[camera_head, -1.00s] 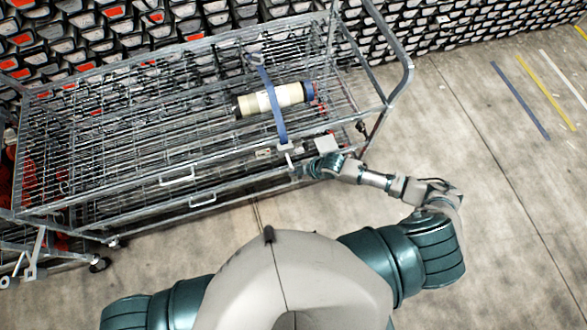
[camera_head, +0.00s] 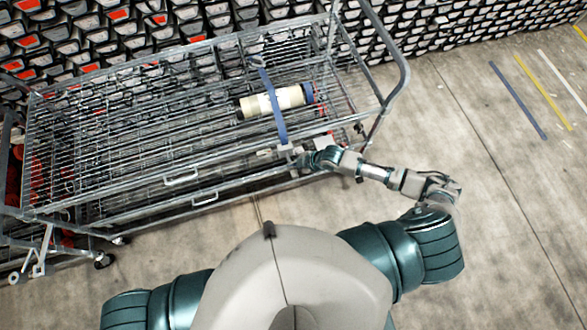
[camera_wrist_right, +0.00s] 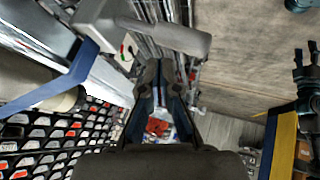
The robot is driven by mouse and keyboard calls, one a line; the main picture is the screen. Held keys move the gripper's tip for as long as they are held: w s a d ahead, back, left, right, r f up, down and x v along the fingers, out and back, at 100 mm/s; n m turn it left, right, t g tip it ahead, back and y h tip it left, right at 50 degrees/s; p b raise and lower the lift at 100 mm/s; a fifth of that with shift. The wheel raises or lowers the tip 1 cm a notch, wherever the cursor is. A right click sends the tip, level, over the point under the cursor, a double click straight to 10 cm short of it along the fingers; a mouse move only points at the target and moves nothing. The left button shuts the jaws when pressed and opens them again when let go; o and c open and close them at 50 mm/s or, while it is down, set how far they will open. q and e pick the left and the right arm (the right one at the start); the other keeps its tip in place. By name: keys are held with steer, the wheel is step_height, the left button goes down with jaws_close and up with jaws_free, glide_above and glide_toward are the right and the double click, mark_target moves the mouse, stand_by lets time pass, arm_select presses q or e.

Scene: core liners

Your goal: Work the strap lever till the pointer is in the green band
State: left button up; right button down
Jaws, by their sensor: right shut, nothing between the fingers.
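A cream core liner (camera_head: 271,101) with a blue end lies on the cart under a blue strap (camera_head: 280,125). The strap runs down to a grey ratchet (camera_head: 287,149) at the cart's near edge. In the right wrist view, the grey lever (camera_wrist_right: 175,38) stands across the picture just beyond my fingertips. Beside it is a small gauge (camera_wrist_right: 126,48) with red and green marks; its pointer is too small to read. My right gripper (camera_wrist_right: 157,68) is shut and empty close to the lever; contact is unclear. What looks like my left gripper (camera_wrist_right: 305,58) hangs far off.
The wire cart (camera_head: 130,130) has rails and a raised end frame (camera_head: 398,80) close to my right arm. Stacked baskets (camera_head: 100,30) line the wall behind it. The floor (camera_head: 500,210) at right is clear, with painted stripes.

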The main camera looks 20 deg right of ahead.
steer(key=r+p, duration=0.2)
steer(key=w+r+p, duration=0.1)
steer(key=r+p, duration=0.1)
steer(key=r, duration=0.1)
steer(key=shift+a, duration=0.1)
steer(key=shift+f, duration=0.1)
stand_by(0.9)
